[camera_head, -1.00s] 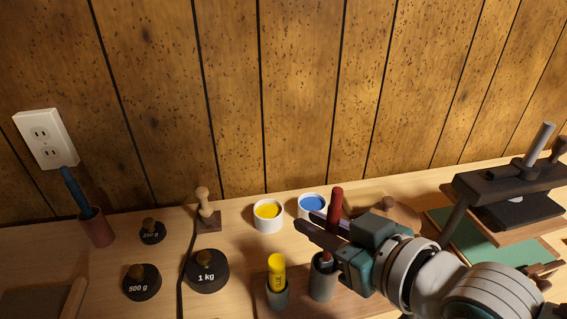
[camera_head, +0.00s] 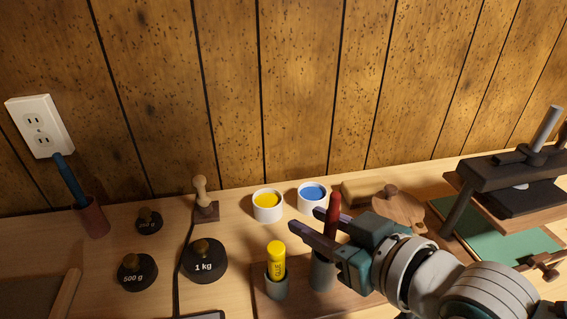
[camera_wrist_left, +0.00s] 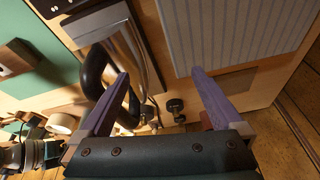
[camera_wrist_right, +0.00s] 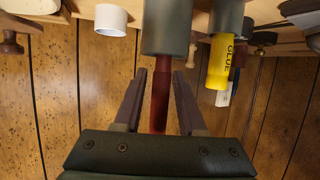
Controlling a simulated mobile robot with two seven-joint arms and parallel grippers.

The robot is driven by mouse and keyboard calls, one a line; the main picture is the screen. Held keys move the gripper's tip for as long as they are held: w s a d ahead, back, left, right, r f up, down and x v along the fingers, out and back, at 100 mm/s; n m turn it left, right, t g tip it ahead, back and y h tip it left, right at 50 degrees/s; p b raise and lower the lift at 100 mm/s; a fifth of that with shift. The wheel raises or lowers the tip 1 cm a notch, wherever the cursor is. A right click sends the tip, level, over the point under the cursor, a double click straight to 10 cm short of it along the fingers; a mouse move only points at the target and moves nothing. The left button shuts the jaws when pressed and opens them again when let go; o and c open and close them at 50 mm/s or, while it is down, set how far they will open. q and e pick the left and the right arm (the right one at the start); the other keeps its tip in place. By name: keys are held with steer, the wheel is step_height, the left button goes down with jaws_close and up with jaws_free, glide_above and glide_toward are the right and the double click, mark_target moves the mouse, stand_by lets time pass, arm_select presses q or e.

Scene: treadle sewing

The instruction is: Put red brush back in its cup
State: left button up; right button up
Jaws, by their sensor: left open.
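The red brush (camera_head: 333,214) stands upright with its lower end in a grey cup (camera_head: 321,272). My right gripper (camera_head: 306,219) is open around its handle, one finger on each side. In the right wrist view the red brush (camera_wrist_right: 160,100) passes between the two fingers with a gap on both sides, and the grey cup (camera_wrist_right: 167,28) is beyond the fingertips. My left gripper (camera_wrist_left: 160,74) is open and empty in the left wrist view, outside the head view.
A yellow glue stick (camera_head: 277,260) stands in another cup just left of the grey cup. Yellow (camera_head: 268,212) and blue (camera_head: 312,205) paint pots stand behind. A 1 kg weight (camera_head: 205,262) sits to the left, and a dark press (camera_head: 515,180) to the right.

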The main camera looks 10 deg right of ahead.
steer(key=shift+o, duration=0.9)
steer(key=p+v, duration=0.2)
steer(key=v, duration=0.7)
steer(key=shift+p, duration=0.4)
steer(key=shift+s+d+r, duration=0.15)
steer(key=shift+s+r, duration=0.1)
steer(key=shift+s, duration=0.15)
